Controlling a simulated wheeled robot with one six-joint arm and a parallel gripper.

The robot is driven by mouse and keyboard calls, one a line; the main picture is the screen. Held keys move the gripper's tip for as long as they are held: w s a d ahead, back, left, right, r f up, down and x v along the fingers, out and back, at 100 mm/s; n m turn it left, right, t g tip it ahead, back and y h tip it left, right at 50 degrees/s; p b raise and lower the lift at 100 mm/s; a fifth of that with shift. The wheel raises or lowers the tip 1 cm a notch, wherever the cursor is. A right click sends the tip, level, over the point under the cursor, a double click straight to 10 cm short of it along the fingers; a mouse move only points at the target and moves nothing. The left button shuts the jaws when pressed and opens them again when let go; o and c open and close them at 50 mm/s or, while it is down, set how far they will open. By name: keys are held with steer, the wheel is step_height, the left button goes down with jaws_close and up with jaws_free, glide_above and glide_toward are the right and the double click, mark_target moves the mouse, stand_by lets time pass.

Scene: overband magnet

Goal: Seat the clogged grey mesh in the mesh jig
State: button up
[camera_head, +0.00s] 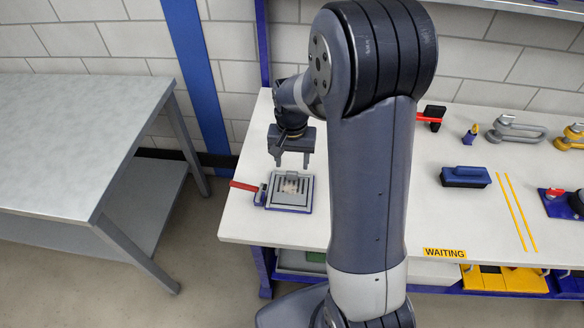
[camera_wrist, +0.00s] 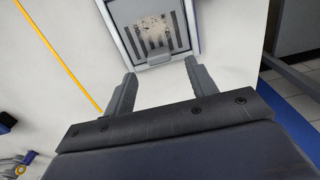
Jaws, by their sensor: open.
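The clogged grey mesh (camera_head: 291,186) lies flat at the left end of the white bench, with dark slots and a beige crust over its middle. It appears to lie within the grey frame of the mesh jig (camera_head: 288,208); I cannot tell whether it sits fully down. The jig has a blue block and a red lever at its left. My gripper (camera_head: 292,164) is open and empty just above and behind the mesh. In the wrist view the mesh (camera_wrist: 153,30) shows at the top, beyond my open gripper (camera_wrist: 160,68).
On the white bench (camera_head: 470,226) are a blue block-shaped tool (camera_head: 465,177), a red-handled black item (camera_head: 432,117), grey and yellow clamps, yellow lines and a WAITING label (camera_head: 445,253). A grey table (camera_head: 75,135) stands left across a floor gap. My arm hides the bench's middle.

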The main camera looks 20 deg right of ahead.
mark_target(290, 187)
step_height(290, 187, up, 6)
stand_by(0.5)
step_height(290, 187, down, 10)
steer(key=shift+f, duration=0.25)
steer(key=shift+r+p, duration=0.3)
